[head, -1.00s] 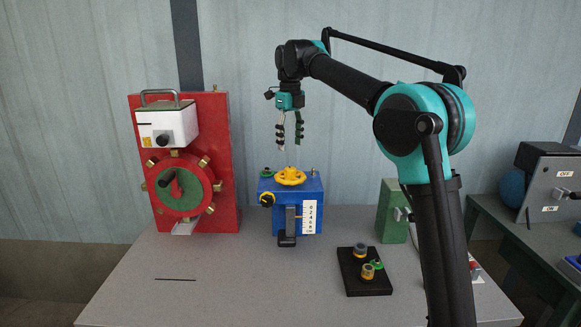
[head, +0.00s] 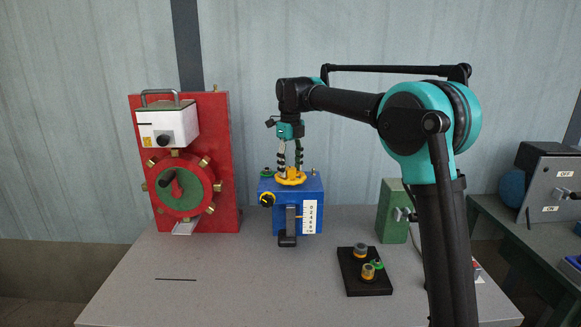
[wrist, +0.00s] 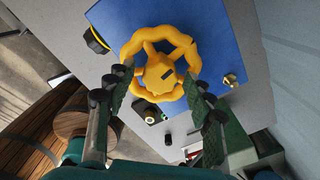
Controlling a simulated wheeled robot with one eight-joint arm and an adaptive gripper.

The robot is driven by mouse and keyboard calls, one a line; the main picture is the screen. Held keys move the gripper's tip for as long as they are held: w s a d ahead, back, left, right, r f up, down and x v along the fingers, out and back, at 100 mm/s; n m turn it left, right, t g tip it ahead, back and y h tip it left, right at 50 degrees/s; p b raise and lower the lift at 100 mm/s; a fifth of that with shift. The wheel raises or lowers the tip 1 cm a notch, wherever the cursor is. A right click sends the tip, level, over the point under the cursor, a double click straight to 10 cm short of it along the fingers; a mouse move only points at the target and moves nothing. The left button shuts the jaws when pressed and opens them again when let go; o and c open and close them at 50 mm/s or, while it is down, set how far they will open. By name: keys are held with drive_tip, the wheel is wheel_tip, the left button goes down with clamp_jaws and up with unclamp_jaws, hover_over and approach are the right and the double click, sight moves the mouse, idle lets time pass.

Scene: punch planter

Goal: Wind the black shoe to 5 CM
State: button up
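The blue box (head: 268,222) stands on the bench with a yellow handwheel (head: 290,179) on top. The black shoe (head: 287,241) is on its front, low down, beside a white scale (head: 310,217) marked from 0 downward in CM. A thin yellow mark shows between shoe and scale; its exact reading is too small to tell. My gripper (head: 290,170) points down over the handwheel, fingers apart. In the wrist view the handwheel (wrist: 158,72) shows between the dark fingertips, near its rim; I cannot tell whether they touch it.
A black-and-yellow knob (head: 267,200) sits on the box's front left. A red panel (head: 222,150) with a crank wheel stands to the left. A black block (head: 366,287) with small fittings and a green box (head: 391,215) stand to the right. The front bench is mostly clear.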

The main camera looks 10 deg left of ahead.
drive_tip(key=c, duration=1)
